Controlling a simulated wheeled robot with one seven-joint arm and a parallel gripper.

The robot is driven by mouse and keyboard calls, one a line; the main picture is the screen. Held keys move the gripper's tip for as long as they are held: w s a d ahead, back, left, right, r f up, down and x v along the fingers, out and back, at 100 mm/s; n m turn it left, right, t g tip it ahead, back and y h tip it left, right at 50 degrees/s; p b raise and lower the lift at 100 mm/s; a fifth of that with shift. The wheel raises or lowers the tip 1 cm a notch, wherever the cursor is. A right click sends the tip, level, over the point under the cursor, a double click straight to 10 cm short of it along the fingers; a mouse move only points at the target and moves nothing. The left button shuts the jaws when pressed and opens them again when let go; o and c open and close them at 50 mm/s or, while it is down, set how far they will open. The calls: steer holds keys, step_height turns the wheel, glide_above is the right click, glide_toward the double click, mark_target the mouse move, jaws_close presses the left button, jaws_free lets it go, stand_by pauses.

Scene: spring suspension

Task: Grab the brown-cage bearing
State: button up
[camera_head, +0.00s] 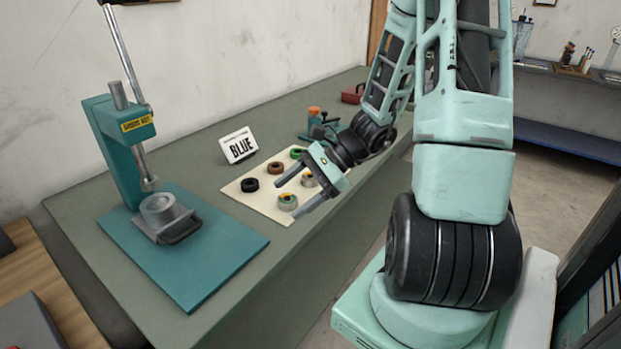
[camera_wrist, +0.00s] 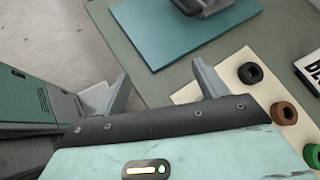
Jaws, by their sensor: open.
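A brown ring-shaped part (camera_head: 276,168) lies on the cream board (camera_head: 233,188), between a black ring (camera_head: 250,185) and a green ring (camera_head: 297,154). The brown ring also shows in the wrist view (camera_wrist: 284,112) at the right. Two metallic rings with coloured insides, one (camera_head: 287,202) with green and yellow and one (camera_head: 309,180) partly behind my gripper, lie on the near side. Their cage colours are too small to tell surely. My gripper (camera_head: 288,198) is open and empty above the board's near right side; it also shows in the wrist view (camera_wrist: 160,72).
A teal press (camera_head: 125,150) with a metal cup (camera_head: 158,208) stands on a blue-green base (camera_head: 215,262) at left. A sign reading BLUE (camera_head: 238,146) stands behind the board. A small device with an orange top (camera_head: 314,114) and a red box (camera_head: 352,94) stand farther back.

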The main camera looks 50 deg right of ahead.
steer(key=s+d+f+m+t+h, duration=0.1)
steer(key=s+d+m+t+h, duration=0.1)
steer(key=d+m+t, duration=0.6)
steer(key=m+h, duration=0.5)
glide_toward(312, 177)
steer(key=p+x, duration=0.2)
steer(key=x, duration=0.1)
steer(key=shift+w+f, duration=0.1)
steer(key=shift+p+x, duration=0.9)
steer(key=shift+x, duration=1.95)
steer(key=c, duration=1.2)
